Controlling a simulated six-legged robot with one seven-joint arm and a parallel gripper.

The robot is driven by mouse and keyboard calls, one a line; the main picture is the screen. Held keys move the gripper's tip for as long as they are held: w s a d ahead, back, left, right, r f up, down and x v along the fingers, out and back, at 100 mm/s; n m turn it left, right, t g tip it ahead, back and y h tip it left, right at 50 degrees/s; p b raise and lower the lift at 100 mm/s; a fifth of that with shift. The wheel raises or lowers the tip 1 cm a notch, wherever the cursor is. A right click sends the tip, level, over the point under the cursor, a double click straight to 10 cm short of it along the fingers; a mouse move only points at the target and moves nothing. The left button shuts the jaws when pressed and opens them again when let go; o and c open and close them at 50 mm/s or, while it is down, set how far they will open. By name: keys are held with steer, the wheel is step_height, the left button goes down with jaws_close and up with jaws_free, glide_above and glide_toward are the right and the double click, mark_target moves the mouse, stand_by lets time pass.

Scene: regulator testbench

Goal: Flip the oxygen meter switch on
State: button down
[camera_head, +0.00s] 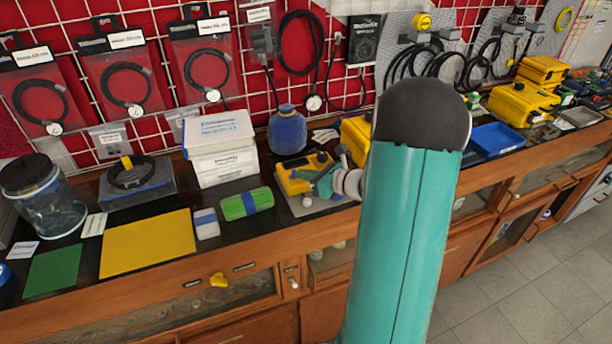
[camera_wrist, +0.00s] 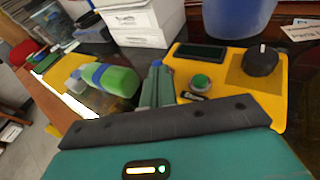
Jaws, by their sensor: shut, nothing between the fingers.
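A yellow meter (camera_head: 291,182) lies on the dark bench top, partly hidden behind my gripper in the head view. In the wrist view the yellow meter (camera_wrist: 272,102) shows a dark display (camera_wrist: 200,53), a round green button (camera_wrist: 200,82) and a black knob (camera_wrist: 261,61). Which of these is the oxygen switch I cannot tell. My gripper (camera_head: 322,181) is over the meter's right side in the head view. In the wrist view the teal fingers of my gripper (camera_wrist: 157,72) are shut and empty, just left of the green button. Whether they touch the meter is unclear.
Another yellow case (camera_head: 356,138) stands behind my arm. Hoses hang on the grid wall. The grey floor (camera_head: 535,245) is clear at right.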

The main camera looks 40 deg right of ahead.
steer(key=shift+w+r+m+g, duration=0.3)
steer(key=shift+m+g, duration=0.1)
steer(key=shift+g, duration=0.3)
steer(key=shift+w+d+r+g, duration=0.15)
steer(key=shift+w+g, duration=0.1)
steer(key=shift+g, duration=0.25)
steer(key=shift+w+r+m+g, duration=0.15)
steer(key=shift+w+m+g, duration=0.2)
steer(key=shift+m+g, duration=0.25)
steer(key=shift+w+d+r, duration=0.1)
steer(key=shift+w+r, duration=0.05)
steer(key=shift+w, duration=0.1)
steer(key=shift+r, duration=0.1)
steer(key=shift+r, duration=0.75)
steer(key=shift+s, duration=0.1)
